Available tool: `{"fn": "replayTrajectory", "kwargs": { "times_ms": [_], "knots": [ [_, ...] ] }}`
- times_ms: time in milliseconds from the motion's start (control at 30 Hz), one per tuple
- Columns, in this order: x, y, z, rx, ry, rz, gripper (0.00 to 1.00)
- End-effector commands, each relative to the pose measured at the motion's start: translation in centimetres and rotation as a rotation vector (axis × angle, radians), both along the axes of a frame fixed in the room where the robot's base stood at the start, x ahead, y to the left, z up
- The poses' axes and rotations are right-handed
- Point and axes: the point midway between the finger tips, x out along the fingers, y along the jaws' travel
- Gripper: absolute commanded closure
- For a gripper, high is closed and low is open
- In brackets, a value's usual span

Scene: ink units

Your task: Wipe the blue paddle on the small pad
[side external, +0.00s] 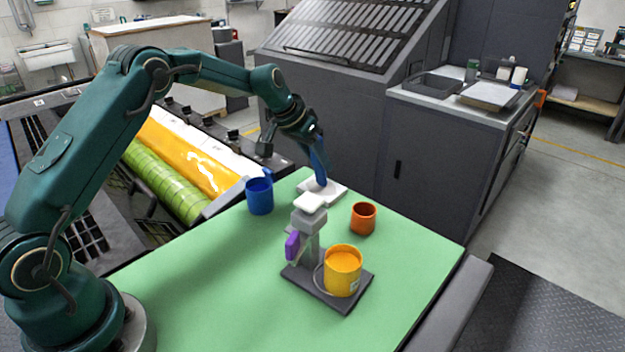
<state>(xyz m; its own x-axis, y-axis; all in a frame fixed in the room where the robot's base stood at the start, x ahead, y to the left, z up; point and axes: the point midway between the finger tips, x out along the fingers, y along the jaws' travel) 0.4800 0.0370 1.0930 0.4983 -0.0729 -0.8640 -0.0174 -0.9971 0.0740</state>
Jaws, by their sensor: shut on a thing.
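My gripper (311,134) is shut on the blue paddle (319,165) above the back of the green table. The paddle hangs down, slightly tilted, with its lower end at the small white pad (336,190). I cannot tell for sure whether it touches the pad. The front of the pad is partly hidden by the white top of a grey stand. A blue cup (260,198) stands on the table to the left of the pad.
The grey stand (309,222) with a purple part (292,246) rises from a dark base, close in front of the pad. A yellow cup (343,272) sits on that base. A small orange cup (362,219) stands to the right. The green table's (205,290) front left is clear.

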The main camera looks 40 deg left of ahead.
Motion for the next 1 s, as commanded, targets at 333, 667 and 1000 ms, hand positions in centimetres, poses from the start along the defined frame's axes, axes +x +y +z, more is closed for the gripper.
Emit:
{"fn": "replayTrajectory", "kwargs": {
  "times_ms": [333, 667, 1000],
  "knots": [
    [0.1, -1.5, -0.1, 0.001, -0.002, -0.002, 1.0],
    [0.2, -2.8, -0.2, 0.0, -0.003, -0.001, 1.0],
    [0.3, -3.4, 1.5, 0.0, -0.006, 0.0, 1.0]
  ]
}}
